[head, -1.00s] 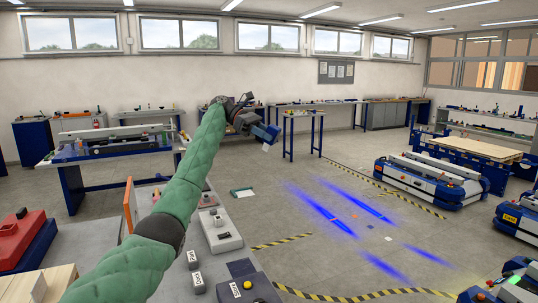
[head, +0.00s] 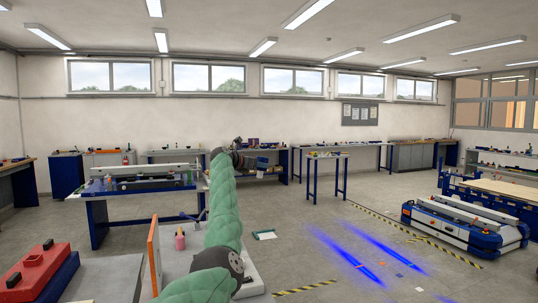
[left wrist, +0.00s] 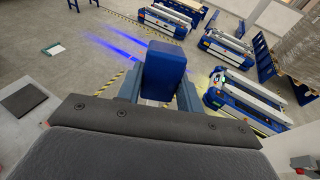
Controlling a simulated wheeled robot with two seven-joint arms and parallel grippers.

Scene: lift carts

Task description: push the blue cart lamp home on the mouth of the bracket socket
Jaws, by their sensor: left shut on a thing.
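The blue cart lamp (left wrist: 165,68) shows in the left wrist view as a blue block, upright in the picture, between the fingers of my left gripper (left wrist: 160,96). The gripper is shut on it. I cannot make out the bracket socket in either view. My right gripper is not in view.
A blue-legged bench (head: 95,205) stands left of my arm. An orange panel (head: 154,255) and a red case (head: 40,268) are nearer, at lower left. A low cart (head: 465,225) stands at right. Floor between is mostly clear, with striped tape (head: 305,287) and blue light streaks.

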